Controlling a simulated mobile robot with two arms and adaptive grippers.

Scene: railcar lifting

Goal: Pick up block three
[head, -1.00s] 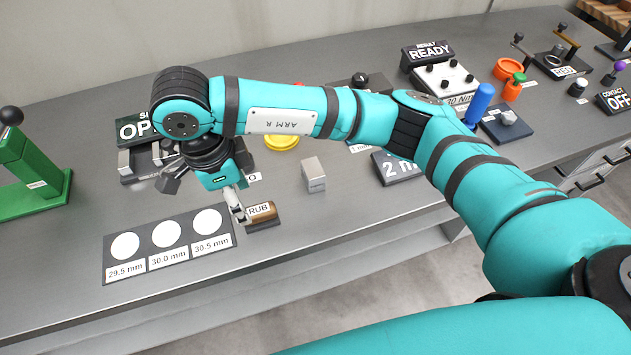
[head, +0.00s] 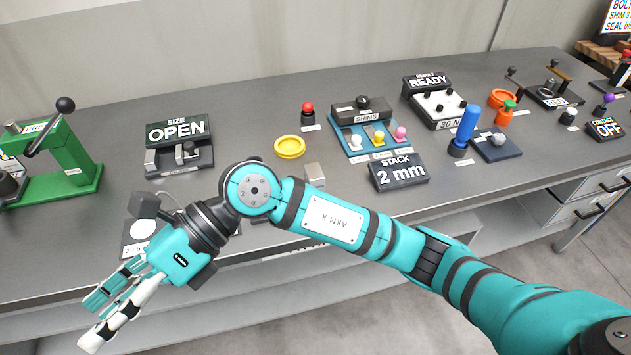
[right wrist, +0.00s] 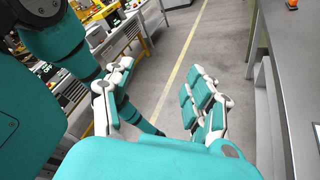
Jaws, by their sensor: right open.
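No label reading block three shows. A small plain metal block (head: 315,175) stands on the bench behind my right forearm, its lower part hidden by the arm. My right gripper (head: 92,322) is open and empty, hanging in front of the bench's front edge at the lower left. In the right wrist view, its spread fingers (right wrist: 160,72) have only floor between them. The white-circle mat (head: 143,230) is mostly hidden behind my right wrist; only its 29.5 mm end shows clearly. My left gripper is not in view.
A size gauge (head: 180,155) under an OPEN sign stands behind the mat. A green press (head: 65,165) is at the left. A yellow dish (head: 289,147), a shim station (head: 345,120) and a 2 mm stack sign (head: 400,173) stand near the metal block. Floor lies beyond the front edge.

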